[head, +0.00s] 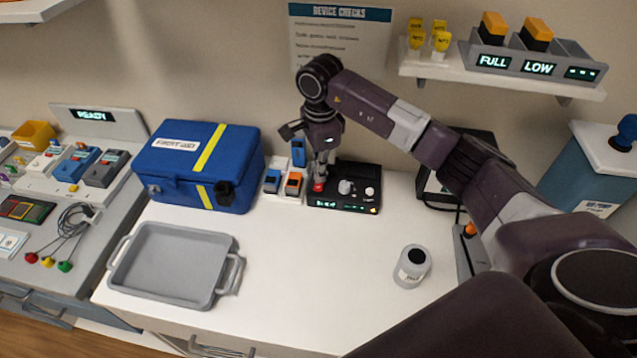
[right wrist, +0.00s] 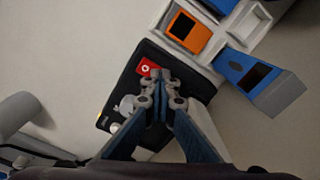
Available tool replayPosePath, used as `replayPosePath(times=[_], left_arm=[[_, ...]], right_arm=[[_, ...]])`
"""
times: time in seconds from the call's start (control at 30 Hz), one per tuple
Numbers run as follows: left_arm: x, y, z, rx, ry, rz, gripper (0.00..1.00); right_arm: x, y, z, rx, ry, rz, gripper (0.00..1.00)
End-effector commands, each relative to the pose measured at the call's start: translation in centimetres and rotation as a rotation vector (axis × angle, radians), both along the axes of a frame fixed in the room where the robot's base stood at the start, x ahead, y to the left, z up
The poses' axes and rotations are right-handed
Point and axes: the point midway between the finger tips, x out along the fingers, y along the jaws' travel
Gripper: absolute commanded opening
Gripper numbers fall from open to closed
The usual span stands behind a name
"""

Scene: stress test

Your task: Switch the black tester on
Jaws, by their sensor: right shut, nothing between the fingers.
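The black tester (head: 357,184) lies on the white counter against the wall. It has a red button (head: 318,187) at its left end, pale knobs, and small lit greenish marks along its front edge. My right gripper (head: 321,174) points down over the left end of the tester, right at the red button. In the right wrist view, the closed fingertips (right wrist: 160,76) are empty and sit beside the red button (right wrist: 147,67), which has a white ring mark. I cannot tell whether they touch it. The tester's black body (right wrist: 128,82) is partly hidden behind the fingers. My left gripper is not in view.
A white holder with blue and orange devices (head: 293,184) stands close left of the tester. A blue first-aid box (head: 180,180) is farther left, with a grey tray (head: 165,262) in front. A grey-white jar (head: 412,266) stands at right. The counter's middle is clear.

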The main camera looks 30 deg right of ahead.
Motion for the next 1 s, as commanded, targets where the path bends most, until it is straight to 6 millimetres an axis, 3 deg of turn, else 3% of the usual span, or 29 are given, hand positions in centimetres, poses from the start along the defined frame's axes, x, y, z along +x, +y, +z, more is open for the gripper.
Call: replayPosePath(times=[0.8, 1.0], left_arm=[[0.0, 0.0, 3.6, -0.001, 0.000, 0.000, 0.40], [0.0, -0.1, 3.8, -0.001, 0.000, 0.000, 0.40]], right_arm=[[0.0, 0.0, 6.3, -0.001, 0.001, 0.000, 0.00], [-0.1, 0.0, 6.9, 0.000, 0.002, 0.000, 0.00]])
